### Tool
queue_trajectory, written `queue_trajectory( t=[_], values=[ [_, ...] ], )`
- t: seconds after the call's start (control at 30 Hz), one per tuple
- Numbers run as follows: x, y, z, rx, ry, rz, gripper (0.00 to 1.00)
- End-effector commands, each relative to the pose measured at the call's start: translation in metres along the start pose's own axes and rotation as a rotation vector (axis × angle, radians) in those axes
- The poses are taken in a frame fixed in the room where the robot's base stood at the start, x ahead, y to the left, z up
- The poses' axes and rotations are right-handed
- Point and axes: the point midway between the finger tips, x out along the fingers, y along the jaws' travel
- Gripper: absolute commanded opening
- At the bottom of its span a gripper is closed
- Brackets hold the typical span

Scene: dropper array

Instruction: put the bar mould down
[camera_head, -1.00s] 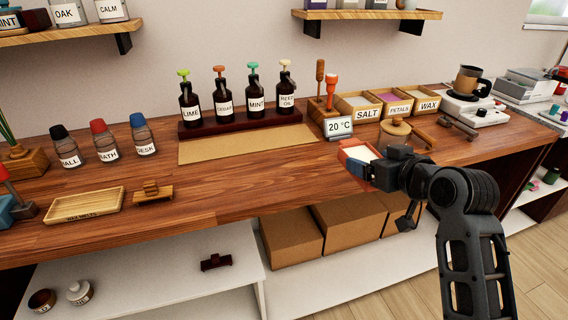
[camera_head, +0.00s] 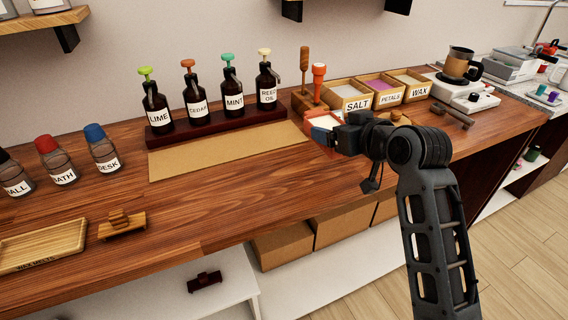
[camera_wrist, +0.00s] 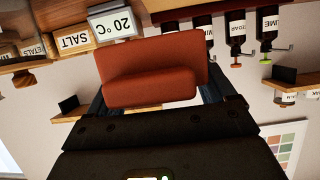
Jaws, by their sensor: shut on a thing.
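The bar mould (camera_head: 324,122) is a red box with a pale inside, held over the counter near the right end of the tan mat (camera_head: 225,150). My gripper (camera_head: 335,138) is shut on it from the right. In the wrist view the red mould (camera_wrist: 150,65) fills the space between the fingers of my gripper (camera_wrist: 152,95). The mould looks roughly level in the head view. I cannot tell how high its underside is above the counter.
Several dropper bottles (camera_head: 233,98) stand in a dark rack (camera_head: 215,127) behind the mat. Boxes of salt (camera_head: 350,97), petals (camera_head: 386,96) and wax (camera_head: 416,88) stand behind my gripper. The temperature display (camera_wrist: 112,21) shows in the wrist view.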

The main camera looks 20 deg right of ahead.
Motion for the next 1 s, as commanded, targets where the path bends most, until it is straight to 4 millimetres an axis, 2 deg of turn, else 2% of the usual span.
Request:
queue_trajectory(
  t=[0.4,0.5,0.73,1.0],
  values=[
    [0.048,-0.067,0.026,-0.003,0.000,-0.004,0.41],
    [0.058,-0.078,0.031,-0.002,0.000,-0.003,0.41],
    [0.067,-0.087,0.040,-0.001,0.000,-0.001,0.41],
    [0.079,-0.086,0.071,0.000,0.001,-0.001,0.41]
  ],
)
